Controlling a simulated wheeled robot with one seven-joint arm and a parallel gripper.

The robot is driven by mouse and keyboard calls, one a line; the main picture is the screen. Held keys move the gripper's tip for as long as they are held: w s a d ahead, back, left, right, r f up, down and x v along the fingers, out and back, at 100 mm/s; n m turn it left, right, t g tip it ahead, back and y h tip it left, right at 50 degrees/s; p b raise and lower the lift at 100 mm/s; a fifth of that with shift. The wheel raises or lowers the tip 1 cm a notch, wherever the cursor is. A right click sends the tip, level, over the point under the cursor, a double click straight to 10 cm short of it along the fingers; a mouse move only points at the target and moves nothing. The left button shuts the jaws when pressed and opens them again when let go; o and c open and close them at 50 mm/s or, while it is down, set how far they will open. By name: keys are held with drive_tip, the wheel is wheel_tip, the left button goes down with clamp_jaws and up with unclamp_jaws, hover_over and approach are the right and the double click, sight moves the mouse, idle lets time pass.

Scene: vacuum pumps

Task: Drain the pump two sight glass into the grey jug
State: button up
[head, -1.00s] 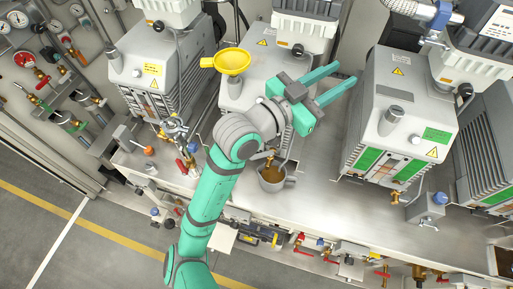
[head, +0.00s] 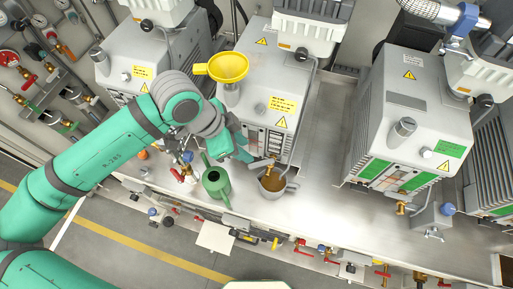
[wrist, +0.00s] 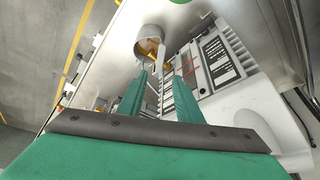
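The grey jug (head: 290,187) stands on the steel bench below the middle pump's brass drain tap (head: 268,162), with brown liquid inside. In the wrist view, the jug (wrist: 149,33) and the brass tap (wrist: 152,48) appear beyond the fingertips. My gripper (head: 247,156) is beside the tap, at the pump's lower front. In the wrist view, the two green fingers of my gripper (wrist: 160,76) are apart, with nothing clearly held between them. The middle pump (head: 283,85) has a yellow funnel on top. I cannot make out its sight glass level or pump number.
A green can (head: 216,184) stands on the bench left of the jug, below my wrist. The yellow funnel (head: 229,67) is close above my arm. Another pump (head: 410,110) stands to the right, with bare bench (head: 320,150) between. Valves line the bench's front edge.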

sight(260, 163)
drive_tip(key=x, duration=0.9)
drive_tip(key=shift+s+a+f, duration=0.15)
drive_tip(key=shift+a+f, duration=0.05)
drive_tip(key=shift+f, duration=0.25)
drive_tip(key=shift+d+f, duration=0.2)
drive_tip(key=shift+f, duration=0.35)
drive_tip(key=shift+w, duration=0.2)
clamp_jaws()
